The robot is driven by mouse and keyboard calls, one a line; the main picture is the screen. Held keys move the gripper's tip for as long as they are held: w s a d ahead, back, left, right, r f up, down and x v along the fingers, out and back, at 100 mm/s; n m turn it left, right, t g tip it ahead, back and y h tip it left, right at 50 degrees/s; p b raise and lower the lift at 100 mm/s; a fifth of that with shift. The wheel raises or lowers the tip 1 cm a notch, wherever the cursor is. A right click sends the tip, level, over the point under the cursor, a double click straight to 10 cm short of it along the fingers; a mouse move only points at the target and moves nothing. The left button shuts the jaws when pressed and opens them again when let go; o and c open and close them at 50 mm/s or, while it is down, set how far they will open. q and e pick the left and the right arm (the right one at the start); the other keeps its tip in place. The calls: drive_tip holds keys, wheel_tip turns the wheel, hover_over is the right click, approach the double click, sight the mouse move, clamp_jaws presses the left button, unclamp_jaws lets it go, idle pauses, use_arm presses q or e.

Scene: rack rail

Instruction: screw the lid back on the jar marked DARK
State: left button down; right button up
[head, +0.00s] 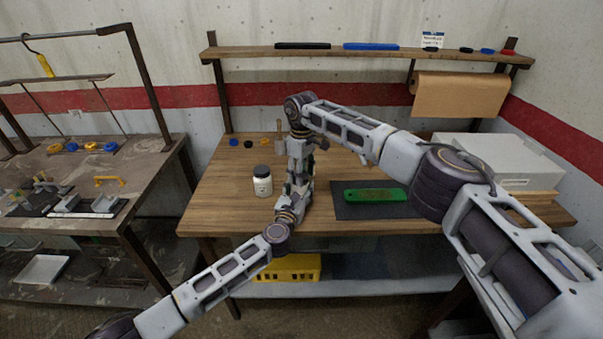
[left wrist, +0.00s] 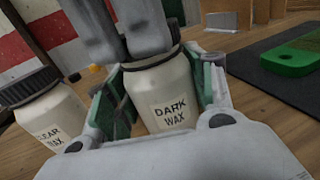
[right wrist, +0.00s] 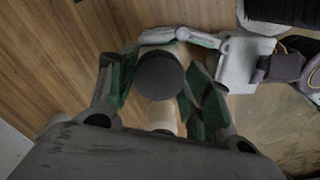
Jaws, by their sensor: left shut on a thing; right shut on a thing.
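The jar marked DARK WAX (left wrist: 172,98) is a cream jar standing upright between the pads of my left gripper (left wrist: 160,88), which is shut on it. My right gripper (right wrist: 158,82) is directly above, shut on a dark round lid (right wrist: 160,72). In the left wrist view, its fingers cover the jar's top. A dark edge shows at the jar's mouth there, but I cannot tell whether the lid is seated or threaded. In the head view, my right gripper (head: 299,165) points down over my left gripper (head: 297,190), and the arms hide most of the DARK jar.
A second cream jar, marked CLEAR WAX (left wrist: 45,115), stands with its dark lid on to the left; it also shows in the head view (head: 262,182). A green tool (head: 375,195) lies on a dark mat (head: 350,212) to the right. Small discs (head: 234,142) lie at the bench's back left.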

drive_tip(key=o, duration=0.7)
drive_tip(key=shift+r, duration=2.25)
drive_tip(key=shift+r, duration=0.1)
drive_tip(key=shift+c, duration=0.4)
